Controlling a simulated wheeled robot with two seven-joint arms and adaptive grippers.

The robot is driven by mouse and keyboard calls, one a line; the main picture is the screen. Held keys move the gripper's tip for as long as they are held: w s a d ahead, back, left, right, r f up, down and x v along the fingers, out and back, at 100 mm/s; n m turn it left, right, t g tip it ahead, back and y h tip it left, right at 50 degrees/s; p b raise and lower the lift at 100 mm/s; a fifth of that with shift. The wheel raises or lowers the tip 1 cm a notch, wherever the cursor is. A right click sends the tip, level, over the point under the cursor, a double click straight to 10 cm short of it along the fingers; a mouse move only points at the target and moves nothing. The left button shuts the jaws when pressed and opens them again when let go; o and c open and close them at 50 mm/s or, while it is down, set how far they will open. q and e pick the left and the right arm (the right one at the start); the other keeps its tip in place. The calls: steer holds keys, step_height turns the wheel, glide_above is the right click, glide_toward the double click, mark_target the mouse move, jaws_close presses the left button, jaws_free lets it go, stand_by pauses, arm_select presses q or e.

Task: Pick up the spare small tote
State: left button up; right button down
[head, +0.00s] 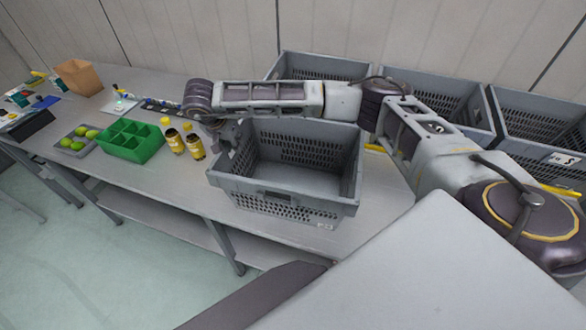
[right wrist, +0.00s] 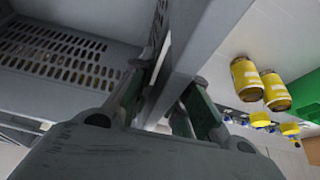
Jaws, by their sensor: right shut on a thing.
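A grey, empty, perforated tote (head: 290,188) is on or just above the table near its front edge, in the middle of the head view. I cannot tell whether its base touches the table. My right gripper (head: 226,138) is at the tote's left side, partly hidden behind my wrist. In the right wrist view, the fingers of my right gripper (right wrist: 165,105) are shut on either side of the tote's wall (right wrist: 190,55). The perforated inside of the tote shows at left there. My left gripper is not in view.
Two yellow-labelled jars (head: 174,141) and a green divided box (head: 130,141) stand left of the tote. A tray of green fruit (head: 78,141) and a brown box (head: 78,77) lie farther left. Grey totes (head: 435,92) line the back right.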

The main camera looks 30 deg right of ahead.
steer(key=shift+r, duration=0.2)
stand_by(0.5)
steer(key=shift+w+r, duration=0.1)
steer(key=shift+r, duration=0.75)
steer(key=shift+r+b, duration=1)
steer(key=shift+r, duration=3)
steer(key=shift+f, duration=0.1)
